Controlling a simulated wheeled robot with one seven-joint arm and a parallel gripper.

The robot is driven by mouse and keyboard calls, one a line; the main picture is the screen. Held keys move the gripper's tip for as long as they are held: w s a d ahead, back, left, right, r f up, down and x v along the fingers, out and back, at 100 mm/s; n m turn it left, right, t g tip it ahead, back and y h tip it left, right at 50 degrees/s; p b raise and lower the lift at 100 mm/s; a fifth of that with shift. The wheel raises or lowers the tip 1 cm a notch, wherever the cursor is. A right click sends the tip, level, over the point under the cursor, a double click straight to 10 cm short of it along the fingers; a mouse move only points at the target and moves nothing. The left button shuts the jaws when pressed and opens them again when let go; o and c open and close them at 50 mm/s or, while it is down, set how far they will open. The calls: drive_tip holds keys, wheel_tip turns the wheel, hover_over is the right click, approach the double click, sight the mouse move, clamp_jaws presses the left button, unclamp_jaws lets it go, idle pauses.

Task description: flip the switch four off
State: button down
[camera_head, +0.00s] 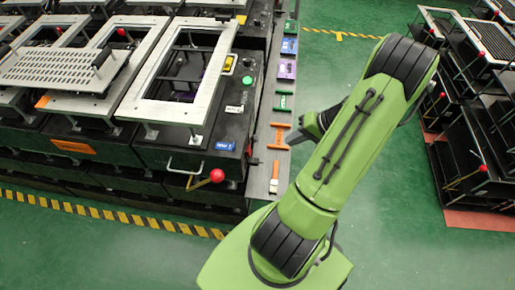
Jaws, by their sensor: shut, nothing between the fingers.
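A lever with a red ball knob (217,175) sticks out low at the front right corner of the near black machine. Other red knobs show on the machine at the left (121,32) and on the rack at the right (483,168). No readable number shows which one is switch four. My gripper (300,132) is dark and shut, with nothing seen in it. It is partly hidden behind my green arm, beside the machine's right ledge, above and right of the near red knob and apart from it.
Black machines with grey metal frames (128,105) fill the left. A narrow grey ledge (262,178) with several coloured handles runs along their right side. A black rack (455,150) stands at the right.

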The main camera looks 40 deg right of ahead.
sight(248, 151)
drive_tip(key=w+a+r+b+x, duration=0.1)
drive_tip(key=b+x, duration=0.2)
drive_tip(key=x, duration=1)
drive_tip(key=shift+w+r+b, duration=0.3)
drive_tip(key=shift+a, duration=0.15)
